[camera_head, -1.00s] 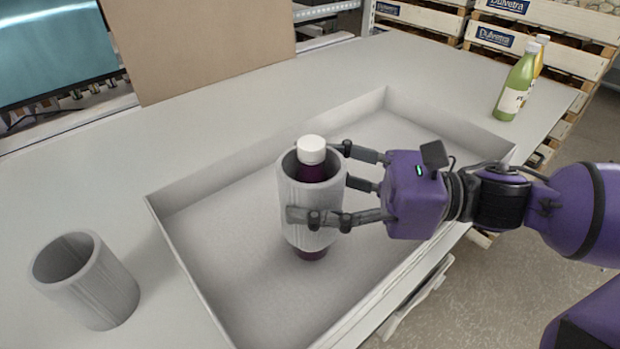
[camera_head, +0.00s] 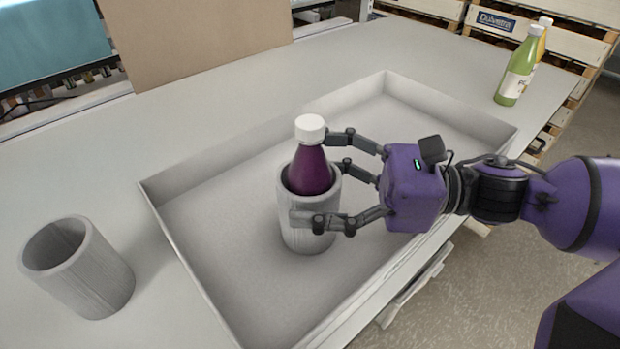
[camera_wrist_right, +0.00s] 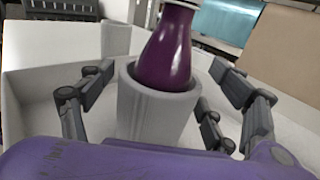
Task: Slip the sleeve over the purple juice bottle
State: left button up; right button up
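The purple juice bottle (camera_head: 311,170) stands upright in the shallow tray with its white cap up. A grey sleeve (camera_head: 306,232) is around its lower part and appears to rest on the tray floor; the bottle's shoulder and cap stick out above the rim. In the right wrist view the bottle (camera_wrist_right: 165,50) rises out of the sleeve (camera_wrist_right: 155,112). My right gripper (camera_head: 325,180) is around the sleeve from the right, its fingers spread. In the wrist view the fingers (camera_wrist_right: 157,100) stand apart from the sleeve on both sides. My left gripper is out of view.
A second grey sleeve (camera_head: 100,280) stands empty on the table left of the tray (camera_head: 215,285). A green bottle (camera_head: 516,75) and a yellow one (camera_head: 543,38) stand at the far right. A brown board (camera_head: 200,40) stands behind. The tray around the bottle is clear.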

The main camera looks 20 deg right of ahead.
aim_at(310, 121)
jog(key=shift+r, duration=0.2)
notch_tip(310, 121, up, 10)
jog(key=shift+f, duration=0.2)
dwell(0.4)
dwell(0.6)
